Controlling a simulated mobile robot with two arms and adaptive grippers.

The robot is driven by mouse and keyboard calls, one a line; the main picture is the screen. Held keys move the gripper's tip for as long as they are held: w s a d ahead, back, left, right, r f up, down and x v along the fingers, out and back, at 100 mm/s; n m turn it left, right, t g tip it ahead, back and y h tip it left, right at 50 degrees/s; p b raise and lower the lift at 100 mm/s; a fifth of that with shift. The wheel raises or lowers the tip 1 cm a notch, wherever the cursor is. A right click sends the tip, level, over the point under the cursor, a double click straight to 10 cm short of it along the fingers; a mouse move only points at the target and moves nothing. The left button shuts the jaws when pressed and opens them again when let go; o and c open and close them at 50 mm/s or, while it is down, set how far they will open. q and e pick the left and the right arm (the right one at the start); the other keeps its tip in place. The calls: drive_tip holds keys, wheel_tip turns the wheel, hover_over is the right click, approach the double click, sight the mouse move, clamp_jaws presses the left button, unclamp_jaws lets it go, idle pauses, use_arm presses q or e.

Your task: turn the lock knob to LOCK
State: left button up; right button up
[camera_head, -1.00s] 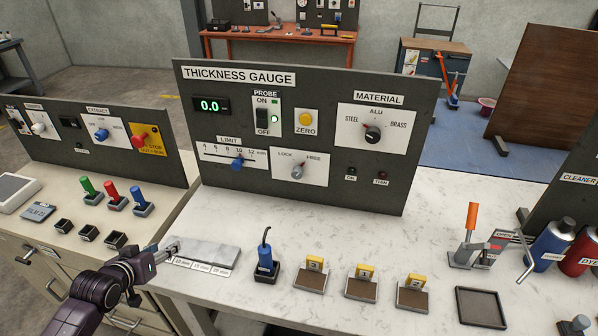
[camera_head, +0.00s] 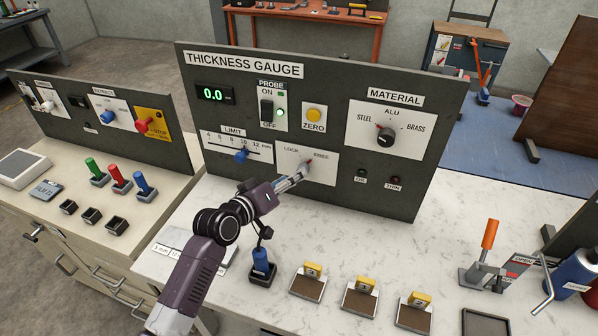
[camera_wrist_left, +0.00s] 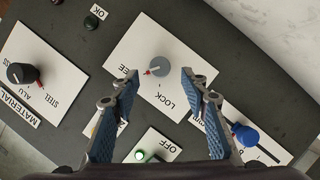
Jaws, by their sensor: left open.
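The lock knob (camera_wrist_left: 158,68) is a round grey knob on a white plate of the thickness gauge panel. In the left wrist view its red pointer mark is on the side toward the FREE label, away from LOCK. My left gripper (camera_head: 303,172) reaches up to the LOCK/FREE plate (camera_head: 320,178). In the left wrist view the left gripper (camera_wrist_left: 160,90) is open, with the knob ahead between its fingertips and no visible contact. My right gripper is in neither view.
The blue limit slider (camera_head: 241,156) is close to the left of the LOCK/FREE plate. The material knob (camera_head: 385,136) is up to the right. A blue probe (camera_head: 261,261) stands in its holder under my left arm. Several yellow-handled blocks line the bench front.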

use_arm(q)
drive_tip(key=x, duration=0.4)
drive_tip(key=shift+w+d+f, duration=0.15)
drive_tip(key=shift+w+d, duration=0.05)
drive_tip(key=shift+w, duration=0.05)
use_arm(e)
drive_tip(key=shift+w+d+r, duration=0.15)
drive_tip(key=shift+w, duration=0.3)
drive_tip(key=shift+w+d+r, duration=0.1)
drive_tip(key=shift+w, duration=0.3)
use_arm(q)
drive_tip(key=shift+c, duration=0.2)
clamp_jaws()
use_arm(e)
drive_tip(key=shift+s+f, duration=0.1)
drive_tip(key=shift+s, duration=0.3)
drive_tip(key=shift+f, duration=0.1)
